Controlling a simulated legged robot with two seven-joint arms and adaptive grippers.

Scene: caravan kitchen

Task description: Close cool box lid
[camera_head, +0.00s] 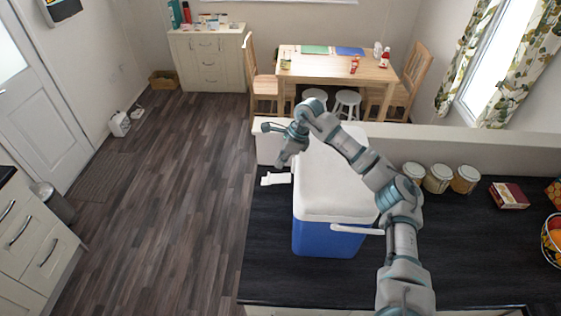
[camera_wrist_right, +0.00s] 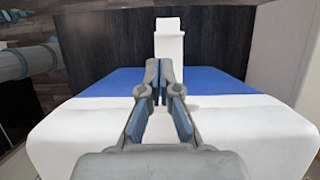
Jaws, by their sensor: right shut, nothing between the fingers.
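The cool box (camera_head: 325,238) stands on the dark counter, with a blue body and a white lid (camera_head: 338,182). The lid lies over the top of the body and looks about level; I cannot tell whether a thin gap remains. A white handle piece (camera_head: 357,229) sticks out at its front. My right gripper (camera_head: 277,146) is above the box's far left edge, empty, with its fingers together. In the right wrist view the gripper (camera_wrist_right: 160,78) is in front of the white lid (camera_wrist_right: 240,128) and blue side (camera_wrist_right: 218,82). My left gripper is not in view.
A white piece (camera_head: 276,179) projects left of the box. Several jars (camera_head: 438,178) and a red box (camera_head: 509,195) stand on the counter at the right. A low wall (camera_head: 460,141) runs behind. Counter (camera_head: 290,283) in front of the box is clear.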

